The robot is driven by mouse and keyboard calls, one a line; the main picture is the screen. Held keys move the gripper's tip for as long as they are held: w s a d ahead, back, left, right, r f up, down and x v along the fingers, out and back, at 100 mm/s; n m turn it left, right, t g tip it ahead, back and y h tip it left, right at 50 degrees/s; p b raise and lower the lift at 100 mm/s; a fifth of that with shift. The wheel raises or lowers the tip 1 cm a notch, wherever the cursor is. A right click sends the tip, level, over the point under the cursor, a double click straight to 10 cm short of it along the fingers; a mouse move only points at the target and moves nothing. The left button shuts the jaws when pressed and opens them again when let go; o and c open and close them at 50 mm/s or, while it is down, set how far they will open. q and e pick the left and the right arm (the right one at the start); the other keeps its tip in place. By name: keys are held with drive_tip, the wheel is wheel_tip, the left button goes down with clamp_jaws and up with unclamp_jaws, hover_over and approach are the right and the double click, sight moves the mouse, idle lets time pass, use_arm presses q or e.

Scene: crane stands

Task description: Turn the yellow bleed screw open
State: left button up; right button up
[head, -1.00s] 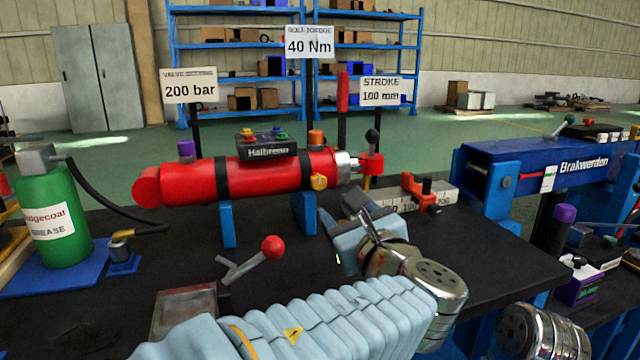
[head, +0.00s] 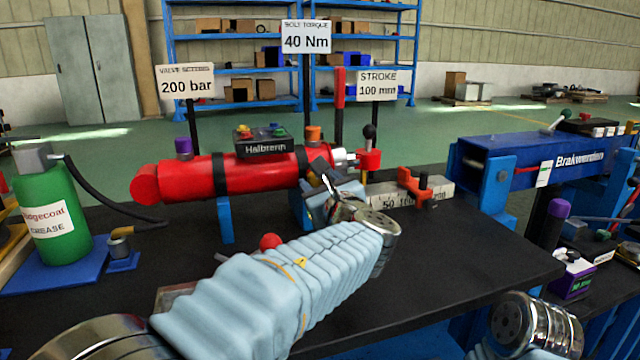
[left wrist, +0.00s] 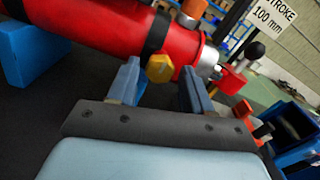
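The yellow bleed screw (left wrist: 160,68) is a hex-headed knob low on the side of the red cylinder (head: 190,180), near its rod end. The cylinder fills the top of the left wrist view (left wrist: 100,30). My left gripper (left wrist: 159,78) is open, with one finger on each side of the screw head near the fingertips; I see gaps, so it is not clamped. In the head view my left gripper (head: 320,180) is in front of the cylinder's right end and hides the screw. My right gripper is not in view; only part of my right arm shows at the bottom right.
A red-knobbed lever (head: 270,242) lies partly behind my left arm. A blue stand (head: 225,220) holds up the cylinder. A rule block with an orange clamp (head: 418,186) is to the right. A green grease bottle (head: 52,215) stands left. The dark bench's right front is clear.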

use_arm(q)
drive_tip(key=c, duration=0.8)
drive_tip(key=shift+f+n+b, duration=0.2)
drive_tip(key=shift+n+b, duration=0.2)
drive_tip(key=shift+b, duration=0.25)
drive_tip(key=n+b, duration=0.8)
drive_tip(key=b, duration=0.1)
drive_tip(key=shift+f, duration=0.1)
drive_tip(key=n+b, duration=0.5)
drive_tip(key=shift+n, duration=0.4)
drive_tip(key=n+b, duration=0.2)
drive_tip(key=n, duration=0.1)
drive_tip(key=shift+n+b, duration=0.5)
drive_tip(key=shift+n, duration=0.7)
drive_tip(key=shift+r, duration=0.2)
drive_tip(key=o, duration=1)
